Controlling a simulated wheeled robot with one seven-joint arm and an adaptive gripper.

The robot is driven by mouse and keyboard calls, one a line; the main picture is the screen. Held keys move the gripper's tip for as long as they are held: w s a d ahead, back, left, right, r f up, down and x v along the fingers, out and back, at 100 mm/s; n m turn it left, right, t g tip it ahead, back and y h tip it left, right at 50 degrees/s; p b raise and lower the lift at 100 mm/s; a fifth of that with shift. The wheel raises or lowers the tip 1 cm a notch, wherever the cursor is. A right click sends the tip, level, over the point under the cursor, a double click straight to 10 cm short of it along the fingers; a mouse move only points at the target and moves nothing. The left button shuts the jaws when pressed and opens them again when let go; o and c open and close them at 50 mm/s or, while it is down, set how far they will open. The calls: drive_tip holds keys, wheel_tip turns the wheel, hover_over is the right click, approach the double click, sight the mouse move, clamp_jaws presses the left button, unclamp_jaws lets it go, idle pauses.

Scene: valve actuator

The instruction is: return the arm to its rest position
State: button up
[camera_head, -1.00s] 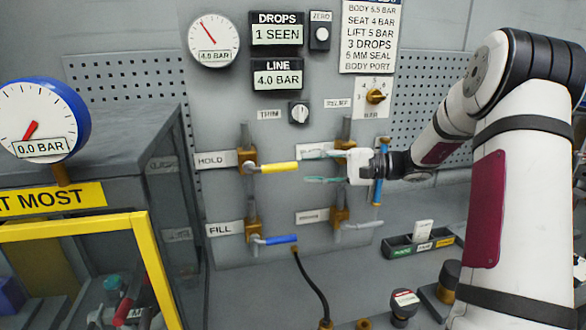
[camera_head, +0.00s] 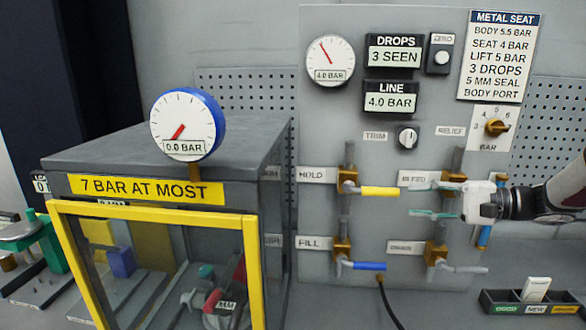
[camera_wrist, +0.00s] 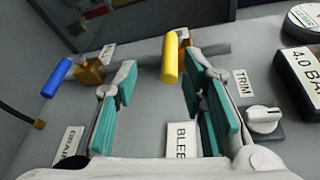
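My gripper (camera_head: 437,199) is open and empty in the head view, its teal-padded fingers pointing left at the panel's valves. It stands between the yellow HOLD handle (camera_head: 380,191) and the blue relief-side handle (camera_head: 484,237). In the wrist view my gripper (camera_wrist: 160,105) shows its two fingers spread wide. The yellow handle (camera_wrist: 169,60) shows beyond and between the fingertips, and I cannot tell how far off it is. My arm (camera_head: 555,200) reaches in from the right edge. The rest position itself is not marked in any view.
A yellow-framed cabinet (camera_head: 150,221) with a 0.0 BAR gauge (camera_head: 187,124) stands left. A black tray (camera_head: 500,305) lies lower right.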

drive_tip(key=s+a+r+n+g+h, duration=0.1)
drive_tip(key=s+a+n+g+h, duration=0.4)
drive_tip(key=s+a, duration=0.75)
drive_tip(key=s+a+r+n+t+h, duration=0.1)
drive_tip(key=s+n+h, duration=0.3)
drive_tip(key=s+h, duration=0.4)
drive_tip(key=shift+s+a+r+t+h, duration=0.15)
drive_tip(key=shift+s+a+t+h, duration=0.45)
drive_tip(key=shift+s, duration=3.25)
drive_tip(key=shift+d, duration=0.25)
idle(1.8)
